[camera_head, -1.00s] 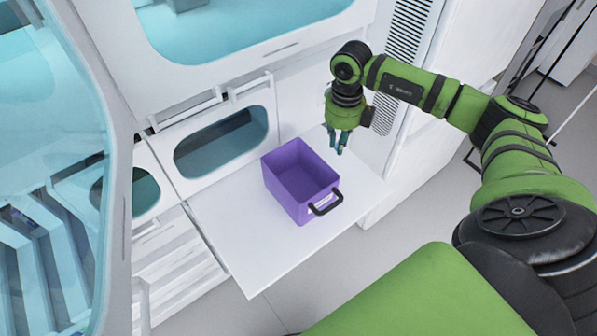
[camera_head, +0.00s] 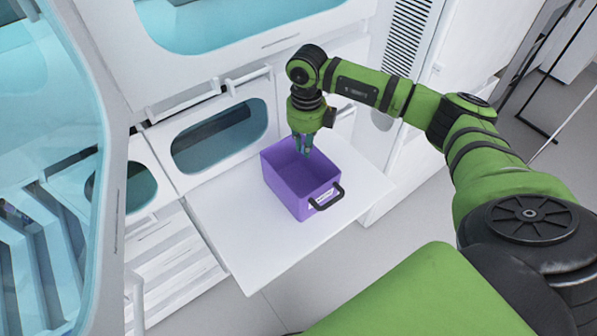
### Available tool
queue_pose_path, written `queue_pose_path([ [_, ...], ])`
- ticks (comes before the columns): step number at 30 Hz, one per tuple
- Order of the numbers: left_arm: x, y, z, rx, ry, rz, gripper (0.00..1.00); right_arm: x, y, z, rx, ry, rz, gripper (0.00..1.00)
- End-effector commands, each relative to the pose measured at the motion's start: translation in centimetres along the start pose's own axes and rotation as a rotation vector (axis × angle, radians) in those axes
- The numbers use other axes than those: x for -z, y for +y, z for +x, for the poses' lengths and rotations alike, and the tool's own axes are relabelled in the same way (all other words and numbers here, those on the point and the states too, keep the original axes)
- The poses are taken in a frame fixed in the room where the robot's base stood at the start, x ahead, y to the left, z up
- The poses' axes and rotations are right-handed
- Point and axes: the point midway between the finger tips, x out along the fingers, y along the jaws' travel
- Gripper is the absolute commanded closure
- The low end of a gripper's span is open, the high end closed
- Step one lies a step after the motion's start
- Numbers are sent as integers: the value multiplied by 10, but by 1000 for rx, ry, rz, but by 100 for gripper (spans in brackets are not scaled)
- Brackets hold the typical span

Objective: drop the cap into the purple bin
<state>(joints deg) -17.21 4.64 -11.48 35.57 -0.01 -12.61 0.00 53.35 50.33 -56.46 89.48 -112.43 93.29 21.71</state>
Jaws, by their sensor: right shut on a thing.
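The purple bin (camera_head: 282,190) stands upright on a white shelf, with a black handle on its front right side. Its open top faces up, and the inside that shows looks empty. My right gripper (camera_head: 304,150) points down over the back part of the bin's opening. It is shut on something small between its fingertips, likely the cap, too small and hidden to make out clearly. My left gripper is not in view.
The white shelf (camera_head: 245,240) has free room left of and in front of the bin. Behind it is a white cabinet wall with a dark oval window (camera_head: 220,137). A glass panel (camera_head: 45,120) stands at the left.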

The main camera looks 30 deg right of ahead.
Motion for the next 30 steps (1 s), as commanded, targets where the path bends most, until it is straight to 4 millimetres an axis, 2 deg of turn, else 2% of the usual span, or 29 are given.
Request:
queue_pose_path([
  [8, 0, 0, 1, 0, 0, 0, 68, 0, 0, 2, 0, 0, 0, 91],
  [9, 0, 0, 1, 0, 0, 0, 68, 0, 0, 2, 0, 0, 0, 69],
  [10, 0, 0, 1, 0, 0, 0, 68, 0, 0, 2, 0, 0, 0, 57],
  [11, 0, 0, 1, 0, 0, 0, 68, 0, 0, 2, 0, 0, 0, 54],
  [23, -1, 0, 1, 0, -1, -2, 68, -1, 0, -3, 0, -2, 1, 54],
  [26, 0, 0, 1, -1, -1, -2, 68, -2, -1, -17, 1, -5, 1, 54],
  [30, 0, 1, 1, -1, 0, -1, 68, -2, 0, -46, 1, -6, -1, 54],
])
